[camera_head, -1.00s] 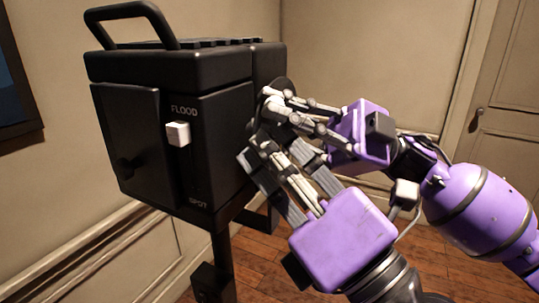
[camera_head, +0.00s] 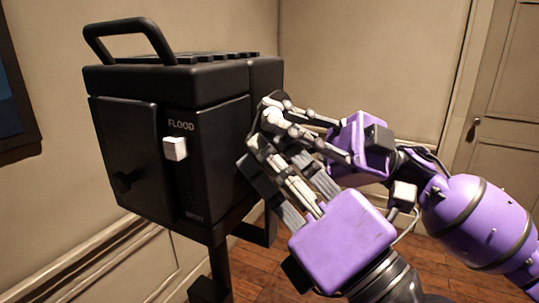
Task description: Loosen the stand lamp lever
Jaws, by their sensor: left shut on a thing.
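The stand lamp (camera_head: 215,90) is a black box with a top handle and a white slider (camera_head: 175,148) under the word FLOOD. It stands on a black post at left centre. Its lever is hidden behind my fingers at the lamp's right side; a dark round part shows just above them. My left gripper (camera_head: 257,162), the lower one, is shut at that side, its grip point covered by the fingers. My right gripper (camera_head: 272,112), the upper one, has its fingertips at the same side, close above the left fingers. Whether it is open is unclear because the fingers overlap.
A beige wall (camera_head: 370,60) stands behind the lamp, with a dark framed picture (camera_head: 15,100) at the far left. A door (camera_head: 510,100) is at the right. The wooden floor (camera_head: 265,272) is clear around the post.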

